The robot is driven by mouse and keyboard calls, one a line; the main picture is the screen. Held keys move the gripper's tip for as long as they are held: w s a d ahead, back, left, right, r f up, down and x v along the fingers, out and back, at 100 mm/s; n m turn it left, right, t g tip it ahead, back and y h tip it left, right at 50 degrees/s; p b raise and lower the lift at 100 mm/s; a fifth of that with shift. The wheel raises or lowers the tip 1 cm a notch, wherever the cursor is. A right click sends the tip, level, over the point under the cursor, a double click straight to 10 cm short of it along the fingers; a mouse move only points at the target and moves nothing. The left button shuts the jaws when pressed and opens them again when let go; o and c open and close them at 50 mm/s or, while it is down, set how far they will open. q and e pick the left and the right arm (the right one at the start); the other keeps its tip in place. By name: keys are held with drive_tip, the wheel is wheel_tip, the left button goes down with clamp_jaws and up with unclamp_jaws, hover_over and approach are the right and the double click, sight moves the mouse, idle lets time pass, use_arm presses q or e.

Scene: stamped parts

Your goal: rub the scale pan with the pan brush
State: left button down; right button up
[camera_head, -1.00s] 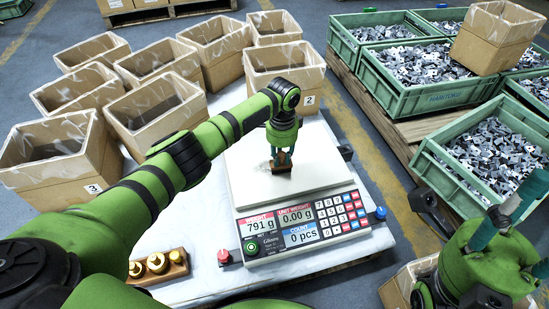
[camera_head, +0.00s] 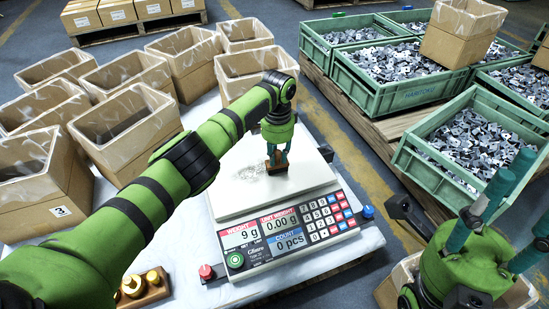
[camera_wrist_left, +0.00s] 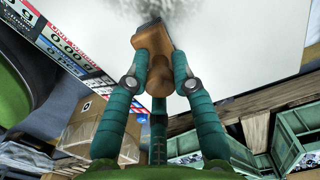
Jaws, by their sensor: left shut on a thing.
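The scale pan (camera_head: 307,174) is a pale, flat square plate on the counting scale, whose weight display reads 9 g. A grey speckled patch (camera_head: 250,172) lies on the pan, left of the brush. My left gripper (camera_head: 278,148) is shut on the small brown pan brush (camera_head: 277,164), over the pan's middle. In the left wrist view the brush (camera_wrist_left: 152,48) sits between the fingertips, its dark bristle edge toward the pan (camera_wrist_left: 225,45). I cannot tell whether the bristles touch the pan. My right gripper (camera_head: 500,195) is at the lower right, fingers spread and empty.
Several open cardboard boxes (camera_head: 125,115) stand left of and behind the scale. Brass weights in a wooden block (camera_head: 143,287) and a red knob (camera_head: 206,271) are in front. Green crates of metal parts (camera_head: 400,90) stand on a pallet to the right.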

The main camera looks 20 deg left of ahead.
use_arm(q)
drive_tip(key=shift+w+a+f+b, duration=0.3)
drive_tip(key=shift+w+b, duration=0.15)
drive_tip(key=shift+b, duration=0.65)
drive_tip(key=shift+w+r, duration=0.1)
drive_tip(key=shift+s+a+r+p, duration=0.2)
drive_tip(key=shift+a+r+p, duration=0.1)
drive_tip(key=shift+p, duration=0.45)
drive_tip(key=a+p, duration=0.1)
drive_tip(key=p, duration=0.1)
drive_tip(key=s+p, duration=0.1)
drive_tip(key=p, duration=0.1)
drive_tip(key=shift+s+a+p, duration=0.15)
drive_tip(key=shift+a+p, duration=0.15)
drive_tip(key=shift+a, duration=0.05)
drive_tip(key=shift+s+a+f+p, duration=0.15)
drive_tip(key=shift+s+a+p, duration=0.15)
drive_tip(key=shift+p, duration=0.4)
drive_tip(key=s+a+p, duration=0.1)
drive_tip(key=p, duration=0.2)
drive_tip(key=shift+a, duration=0.25)
drive_tip(key=shift+s+a+p, duration=0.3)
drive_tip(key=shift+a+p, duration=0.1)
drive_tip(key=shift+p, duration=0.25)
drive_tip(key=shift+s+a+f+p, duration=0.1)
drive_tip(key=shift+s+a+p, duration=0.1)
drive_tip(key=shift+a+p, duration=0.15)
